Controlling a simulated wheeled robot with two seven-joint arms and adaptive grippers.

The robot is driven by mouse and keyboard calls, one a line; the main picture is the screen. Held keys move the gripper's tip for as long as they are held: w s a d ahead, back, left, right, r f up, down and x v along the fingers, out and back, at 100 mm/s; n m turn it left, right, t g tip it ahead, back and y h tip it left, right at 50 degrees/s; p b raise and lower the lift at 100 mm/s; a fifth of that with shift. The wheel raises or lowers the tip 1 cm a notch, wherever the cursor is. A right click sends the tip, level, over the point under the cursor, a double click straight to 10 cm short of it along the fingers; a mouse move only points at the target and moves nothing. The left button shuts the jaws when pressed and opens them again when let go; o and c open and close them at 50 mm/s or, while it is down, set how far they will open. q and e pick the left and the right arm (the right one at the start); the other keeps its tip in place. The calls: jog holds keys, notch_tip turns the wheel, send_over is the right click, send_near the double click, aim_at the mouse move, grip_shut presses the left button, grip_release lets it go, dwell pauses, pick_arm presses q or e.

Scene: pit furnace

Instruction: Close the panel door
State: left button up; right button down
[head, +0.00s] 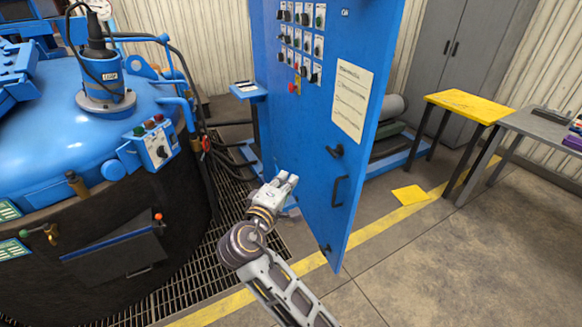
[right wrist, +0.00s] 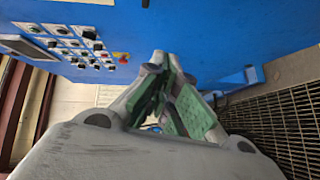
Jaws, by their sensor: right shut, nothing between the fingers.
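The blue panel door (head: 335,50) stands upright at the centre of the head view, swung out at an angle over the floor. Its face carries rows of switches, a paper sheet (head: 351,100) and a dark handle (head: 338,191) near its free edge. My right gripper (head: 289,179) is shut and empty, low in front of the door face, left of the handle. I cannot tell whether it touches the door. In the right wrist view the green-padded fingers (right wrist: 168,65) are together, with the blue door (right wrist: 210,35) beyond them. My left gripper is out of view.
A round blue furnace (head: 50,120) with a control box (head: 155,145) stands at left, beside floor grating (head: 205,250). A yellow-topped table (head: 470,104) and grey bench (head: 540,124) stand at right. Open concrete floor (head: 450,260) lies right of the door.

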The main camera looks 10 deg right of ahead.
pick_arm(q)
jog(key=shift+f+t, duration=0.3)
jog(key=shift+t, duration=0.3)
pick_arm(e)
jog(key=shift+s+d+r+n+h, duration=0.15)
jog(key=shift+d+r+n+h, duration=0.05)
jog(key=shift+r+n+h, duration=0.2)
jog(key=shift+s+d+r+n+h, duration=0.15)
jog(key=shift+r+n+h, duration=0.15)
jog(key=shift+r, duration=0.2)
jog(key=shift+w+d, duration=0.1)
jog(key=shift+w, duration=0.05)
